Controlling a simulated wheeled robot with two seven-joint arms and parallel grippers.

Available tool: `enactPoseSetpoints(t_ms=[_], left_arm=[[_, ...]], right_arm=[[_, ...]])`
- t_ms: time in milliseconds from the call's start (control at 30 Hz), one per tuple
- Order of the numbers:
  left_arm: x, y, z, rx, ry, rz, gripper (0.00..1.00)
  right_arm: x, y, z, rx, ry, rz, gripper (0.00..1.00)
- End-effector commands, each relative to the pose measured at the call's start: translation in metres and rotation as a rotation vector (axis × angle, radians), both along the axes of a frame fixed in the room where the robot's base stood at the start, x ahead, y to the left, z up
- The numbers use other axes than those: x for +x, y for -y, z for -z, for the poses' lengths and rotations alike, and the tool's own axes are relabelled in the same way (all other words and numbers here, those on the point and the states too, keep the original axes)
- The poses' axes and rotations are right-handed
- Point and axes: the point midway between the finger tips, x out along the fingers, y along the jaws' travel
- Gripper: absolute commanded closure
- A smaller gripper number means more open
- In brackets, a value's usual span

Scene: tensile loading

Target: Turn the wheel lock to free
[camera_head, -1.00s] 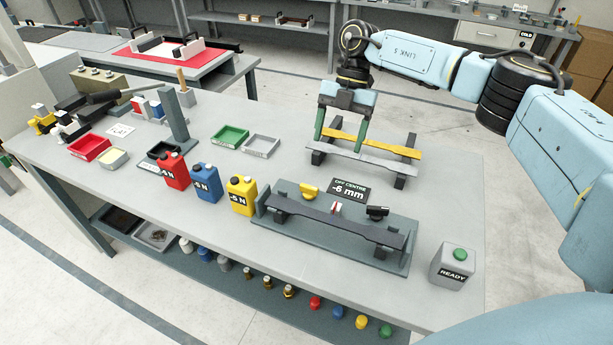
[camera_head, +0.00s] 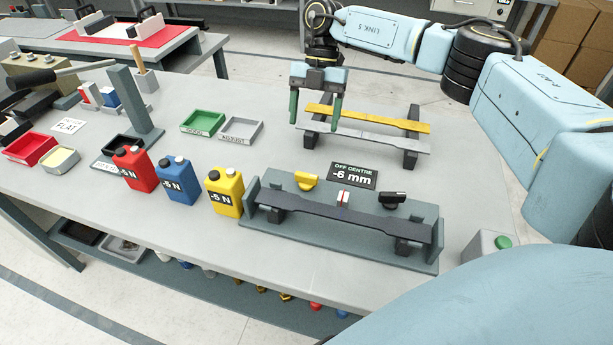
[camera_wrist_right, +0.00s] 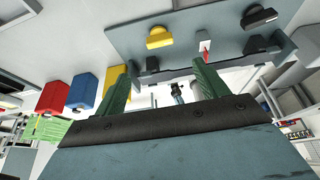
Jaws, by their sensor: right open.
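No part is labelled as the wheel lock, and I cannot tell which one it is. A grey fixture plate (camera_head: 431,262) at the front of the bench carries a dark bar (camera_head: 340,215), a yellow knob (camera_head: 306,181), a black knob (camera_head: 391,200) and a small red-and-white marker (camera_head: 343,198). The yellow knob (camera_wrist_right: 159,37) and black knob (camera_wrist_right: 259,17) also show in the right wrist view. My right gripper (camera_head: 315,113) is open and empty, its green fingers over the bench behind the fixture, by the rack's left end. Its fingers (camera_wrist_right: 160,75) are apart in the wrist view. My left gripper is out of view.
Behind the fixture a rack holds a yellow strip (camera_head: 368,119) and a grey strip (camera_head: 365,137). Red (camera_head: 133,169), blue (camera_head: 177,182) and yellow (camera_head: 225,192) canisters stand left of the fixture. An "off centre -6 mm" sign (camera_head: 354,176) lies behind it. A green-button box (camera_head: 489,247) stands right.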

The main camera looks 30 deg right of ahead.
Motion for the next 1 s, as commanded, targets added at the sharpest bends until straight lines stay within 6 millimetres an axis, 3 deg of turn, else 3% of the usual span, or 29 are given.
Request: enactPoseSetpoints(t_ms=[233, 600, 800, 1000], left_arm=[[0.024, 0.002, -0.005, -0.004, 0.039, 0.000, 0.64], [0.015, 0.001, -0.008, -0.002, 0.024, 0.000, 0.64], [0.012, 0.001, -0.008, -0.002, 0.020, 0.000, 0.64], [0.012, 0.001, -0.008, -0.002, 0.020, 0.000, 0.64]], right_arm=[[-0.010, -0.010, 0.031, -0.001, -0.004, -0.002, 0.27], [-0.028, -0.032, 0.100, 0.000, -0.003, -0.001, 0.27], [-0.032, -0.037, 0.118, 0.000, -0.002, -0.001, 0.27], [-0.033, -0.038, 0.122, 0.000, 0.000, 0.000, 0.27]])
